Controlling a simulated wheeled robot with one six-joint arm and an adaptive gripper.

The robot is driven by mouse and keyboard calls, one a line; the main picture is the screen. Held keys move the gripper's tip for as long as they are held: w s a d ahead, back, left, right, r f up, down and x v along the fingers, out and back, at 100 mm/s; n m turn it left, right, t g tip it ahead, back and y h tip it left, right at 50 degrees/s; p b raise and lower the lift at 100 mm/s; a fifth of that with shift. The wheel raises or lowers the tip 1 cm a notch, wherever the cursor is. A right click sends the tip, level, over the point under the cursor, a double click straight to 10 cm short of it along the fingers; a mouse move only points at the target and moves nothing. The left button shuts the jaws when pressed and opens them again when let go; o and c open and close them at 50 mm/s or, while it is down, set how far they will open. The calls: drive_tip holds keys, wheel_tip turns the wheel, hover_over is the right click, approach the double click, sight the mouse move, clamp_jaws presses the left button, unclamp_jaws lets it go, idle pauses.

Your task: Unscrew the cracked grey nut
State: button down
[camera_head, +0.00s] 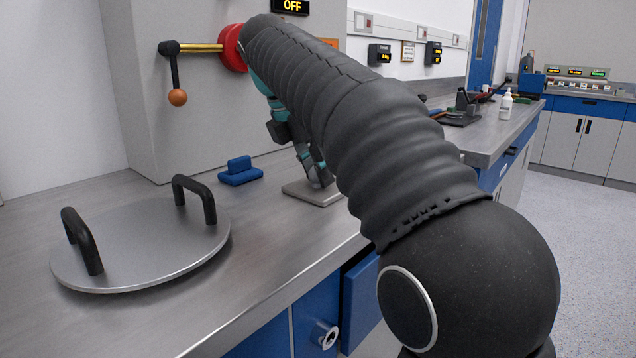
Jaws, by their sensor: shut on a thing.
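My gripper (318,174) points down at a small grey metal plate (308,194) on the steel bench, behind my dark arm. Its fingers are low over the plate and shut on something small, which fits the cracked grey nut. The nut itself is too small and too hidden by the fingers to make out, and I cannot see its crack. My arm covers the right side of the plate and much of the gripper.
A round metal lid (140,250) with two black handles lies on the bench at left. A blue block (240,172) sits behind it. A lever with an orange knob (177,97) and a red flange (232,47) stick out from the grey housing. The bench front between lid and plate is clear.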

drive_tip(key=n+t+y, duration=0.1)
drive_tip(key=n, duration=0.3)
drive_tip(key=shift+d+n+p, duration=0.1)
drive_tip(key=shift+n+p, duration=0.25)
drive_tip(key=shift+n, duration=0.05)
drive_tip(key=shift+n+t+y, duration=0.3)
drive_tip(key=shift+n+y, duration=0.1)
drive_tip(key=shift+n, duration=0.2)
drive_tip(key=shift+n+y, duration=0.3)
drive_tip(key=shift+n, duration=0.5)
drive_tip(key=shift+n+y, duration=0.4)
drive_tip(key=shift+n, duration=0.8)
drive_tip(key=shift+n+y, duration=0.4)
drive_tip(key=shift+n, duration=0.6)
